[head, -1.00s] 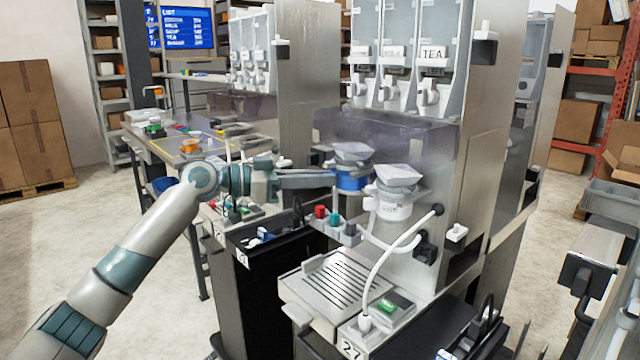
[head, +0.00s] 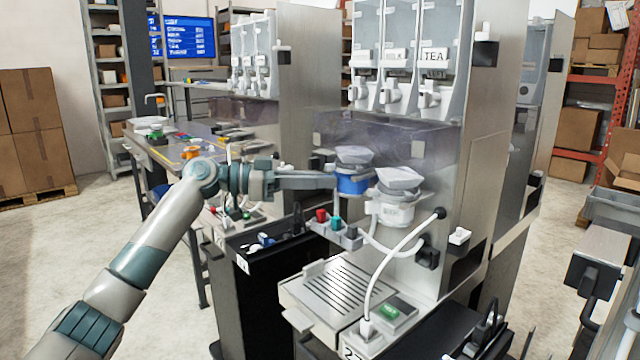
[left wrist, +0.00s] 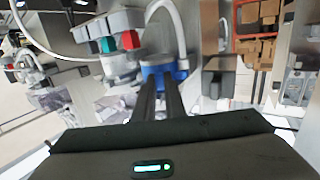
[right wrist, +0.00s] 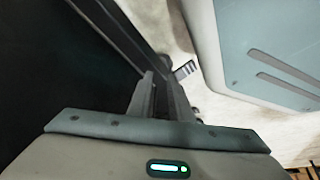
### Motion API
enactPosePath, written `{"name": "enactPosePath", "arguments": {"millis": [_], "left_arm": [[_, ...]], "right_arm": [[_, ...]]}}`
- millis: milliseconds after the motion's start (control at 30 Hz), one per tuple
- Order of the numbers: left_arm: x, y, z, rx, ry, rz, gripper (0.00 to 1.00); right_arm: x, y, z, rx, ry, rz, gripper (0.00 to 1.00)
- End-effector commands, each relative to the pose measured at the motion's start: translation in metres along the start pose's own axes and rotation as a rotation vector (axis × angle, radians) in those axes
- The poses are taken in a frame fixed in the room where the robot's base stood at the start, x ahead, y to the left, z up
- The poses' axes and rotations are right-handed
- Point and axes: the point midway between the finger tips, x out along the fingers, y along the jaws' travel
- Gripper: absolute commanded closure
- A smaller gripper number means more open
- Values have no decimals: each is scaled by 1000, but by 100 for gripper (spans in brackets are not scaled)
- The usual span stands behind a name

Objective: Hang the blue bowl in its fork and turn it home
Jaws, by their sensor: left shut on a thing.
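The blue bowl (head: 353,185) is upright in the head view, at the front of the dispenser machine, directly below a grey hopper-like top (head: 353,155). My left gripper (head: 334,181) reaches it from the left and is shut on its near side. The left wrist view shows the same blue bowl (left wrist: 180,74) at the tips of the left fingers (left wrist: 160,85). The fork is hidden, so I cannot tell how the bowl sits in it. My right gripper (right wrist: 161,80) shows only in its wrist view, with nothing visible between its fingers; its opening is unclear.
A white bowl (head: 397,214) hangs just right of the blue one, with a white hose (head: 388,270) close by. Red, teal and grey buttons (head: 336,224) stand below. A slotted drip tray (head: 340,288) lies under the white bowl. A black bin (head: 262,312) stands left of it.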

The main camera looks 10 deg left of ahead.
Motion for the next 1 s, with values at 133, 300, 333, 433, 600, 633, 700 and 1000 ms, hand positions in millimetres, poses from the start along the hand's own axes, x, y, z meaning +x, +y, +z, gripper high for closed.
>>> {"name": "enactPosePath", "arguments": {"millis": [133,300,333,433,600,633,700,1000], "left_arm": [[0,-2,0,2,4,28,100],[0,-1,-1,3,3,30,100],[0,-1,-1,3,3,30,100],[0,-1,0,3,3,30,68],[0,-1,0,3,3,29,68],[0,-1,0,3,3,29,68],[0,-2,0,2,1,29,68],[-11,-2,1,2,2,28,68]], "right_arm": [[2,0,1,0,0,0,81],[2,0,1,0,0,0,81],[2,0,1,0,0,0,81],[2,0,1,0,0,0,81],[2,0,1,0,0,0,81],[2,0,1,0,0,0,81],[2,0,1,0,0,0,81],[4,0,2,0,0,0,81]]}}
